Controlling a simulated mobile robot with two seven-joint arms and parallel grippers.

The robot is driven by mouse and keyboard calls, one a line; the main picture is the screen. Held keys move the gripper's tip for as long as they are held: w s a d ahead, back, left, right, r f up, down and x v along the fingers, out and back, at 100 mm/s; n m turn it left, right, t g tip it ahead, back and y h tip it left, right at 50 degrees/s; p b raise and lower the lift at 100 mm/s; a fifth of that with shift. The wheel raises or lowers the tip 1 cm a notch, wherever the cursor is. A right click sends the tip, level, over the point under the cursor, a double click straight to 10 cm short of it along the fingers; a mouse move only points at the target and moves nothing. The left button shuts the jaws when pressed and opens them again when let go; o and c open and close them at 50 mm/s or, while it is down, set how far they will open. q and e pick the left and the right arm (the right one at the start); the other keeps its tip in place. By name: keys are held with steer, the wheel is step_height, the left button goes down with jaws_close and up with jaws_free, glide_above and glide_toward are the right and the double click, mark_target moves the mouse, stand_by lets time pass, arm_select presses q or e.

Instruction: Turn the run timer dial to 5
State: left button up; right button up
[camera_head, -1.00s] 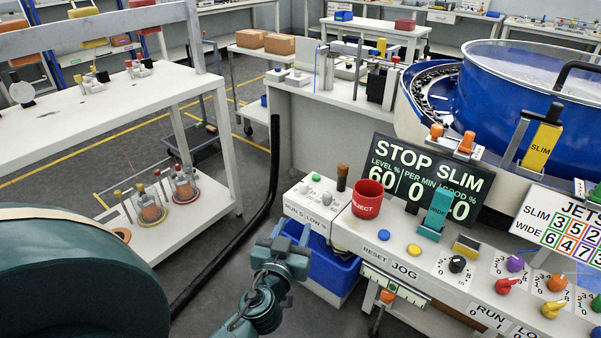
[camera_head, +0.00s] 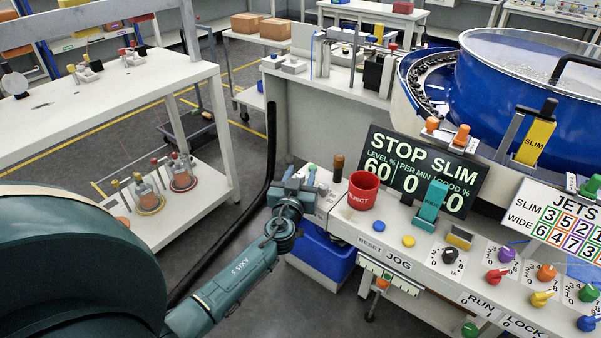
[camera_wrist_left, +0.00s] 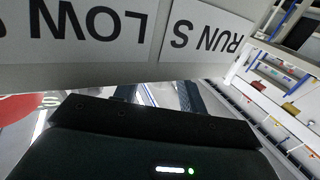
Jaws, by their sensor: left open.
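The small white control box (camera_head: 325,203) stands at the left end of the console. Its front labels, RUN S (camera_wrist_left: 208,38) and LOW (camera_wrist_left: 118,20), appear upside down in the left wrist view. In the head view my left gripper (camera_head: 298,180) is at this box and covers most of its top, so the dial by the RUN S label and its setting are hidden. The gripper is open, and I see nothing between its fingers (camera_wrist_left: 166,94) in the left wrist view. I cannot tell whether it touches the box. My right gripper is not in view.
A red REJECT cup (camera_head: 363,190) stands close to the right of the box, with a dark brown knob (camera_head: 338,165) behind. The display (camera_head: 420,172) reads STOP SLIM. A black dial (camera_head: 450,256) and coloured dials line the console. A blue bin (camera_head: 322,256) sits below.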

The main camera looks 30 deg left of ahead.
arm_select(q)
steer(key=shift+w+a, duration=0.1)
steer(key=shift+w, duration=0.15)
steer(key=shift+c, duration=0.5)
jaws_close()
steer(key=shift+f+h, duration=0.1)
steer(key=shift+h, duration=0.2)
